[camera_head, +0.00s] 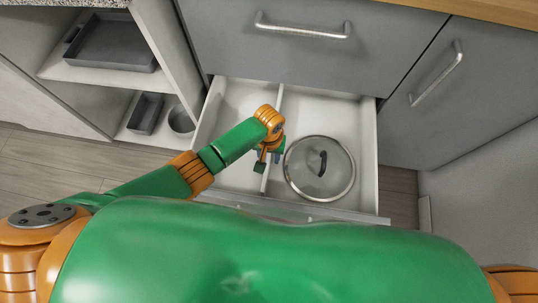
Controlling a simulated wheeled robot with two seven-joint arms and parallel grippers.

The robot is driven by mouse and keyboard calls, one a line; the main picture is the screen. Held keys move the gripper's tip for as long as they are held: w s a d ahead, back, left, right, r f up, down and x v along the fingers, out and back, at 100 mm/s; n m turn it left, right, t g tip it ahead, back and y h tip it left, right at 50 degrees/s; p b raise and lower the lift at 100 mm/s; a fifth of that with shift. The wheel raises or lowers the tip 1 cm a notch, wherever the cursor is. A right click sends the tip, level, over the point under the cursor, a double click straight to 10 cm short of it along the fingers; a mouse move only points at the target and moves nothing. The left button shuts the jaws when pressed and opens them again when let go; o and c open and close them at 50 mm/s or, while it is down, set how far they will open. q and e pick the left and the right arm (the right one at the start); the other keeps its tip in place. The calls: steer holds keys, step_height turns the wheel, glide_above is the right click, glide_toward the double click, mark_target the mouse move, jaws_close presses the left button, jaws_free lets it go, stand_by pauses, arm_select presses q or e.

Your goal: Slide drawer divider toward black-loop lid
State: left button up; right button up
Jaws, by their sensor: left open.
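A glass lid (300,182) with a metal rim and a black loop handle lies in the right compartment of the open white drawer (368,150). The thin white drawer divider (280,98) runs front to back, left of the lid. My left gripper (260,165) is open over the divider, close to the lid's left edge. My wrist hides part of the divider, and I cannot tell whether the fingers touch it. The left compartment looks empty where it shows. My right gripper is not in view.
A closed grey drawer with a metal handle (303,27) is above the open one. A grey cabinet door (455,110) stands on the right. Open shelves on the left hold a dark tray (112,42), a smaller bin (145,113) and a round container (181,120).

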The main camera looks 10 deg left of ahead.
arm_select(q)
step_height(320, 180, up, 7)
steer(key=p, duration=0.3)
steer(key=shift+f+p, duration=0.15)
steer(key=shift+p, duration=0.2)
steer(key=shift+r, duration=0.2)
